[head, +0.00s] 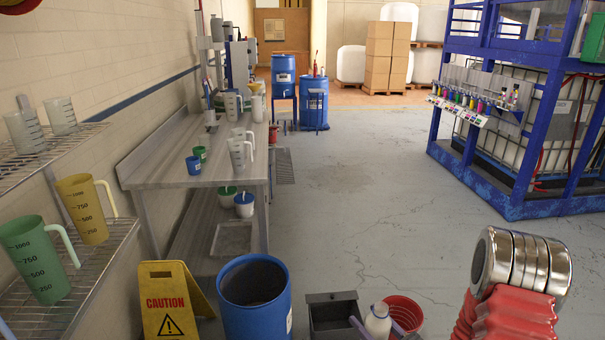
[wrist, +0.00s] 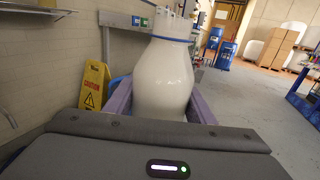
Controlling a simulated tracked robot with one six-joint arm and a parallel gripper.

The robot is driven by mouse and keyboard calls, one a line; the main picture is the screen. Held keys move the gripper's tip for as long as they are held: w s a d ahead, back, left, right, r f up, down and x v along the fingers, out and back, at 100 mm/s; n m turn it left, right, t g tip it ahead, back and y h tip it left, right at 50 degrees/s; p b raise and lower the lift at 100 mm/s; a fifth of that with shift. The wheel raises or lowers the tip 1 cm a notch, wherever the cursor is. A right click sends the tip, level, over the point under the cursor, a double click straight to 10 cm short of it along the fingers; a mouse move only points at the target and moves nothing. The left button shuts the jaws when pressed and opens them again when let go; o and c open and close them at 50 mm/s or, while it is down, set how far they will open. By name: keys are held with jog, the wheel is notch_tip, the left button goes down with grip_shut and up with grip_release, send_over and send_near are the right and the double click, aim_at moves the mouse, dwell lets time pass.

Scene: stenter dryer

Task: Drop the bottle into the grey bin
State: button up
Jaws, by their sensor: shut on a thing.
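The white bottle (head: 378,322) is low in the head view, at the bottom edge. The fingers also show in the wrist view (wrist: 160,100). The grey bin (head: 333,298) is an open, dark grey box just left of the bottle in the head view. The bin cannot be made out in the wrist view.
A red bucket (head: 405,312) is right behind the bottle. A large blue drum (head: 256,310) and a yellow caution sign (head: 172,300) stand left of the bin. A workbench (head: 190,172) and wire shelves (head: 110,240) with jugs line the left. The floor beyond is open.

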jog(key=shift+s+a+f+m+h, duration=0.15)
jog(key=shift+s+a+m+h, duration=0.1)
jog(key=shift+m+h, duration=0.05)
jog(key=shift+s+a, duration=0.15)
jog(key=shift+a, duration=0.55)
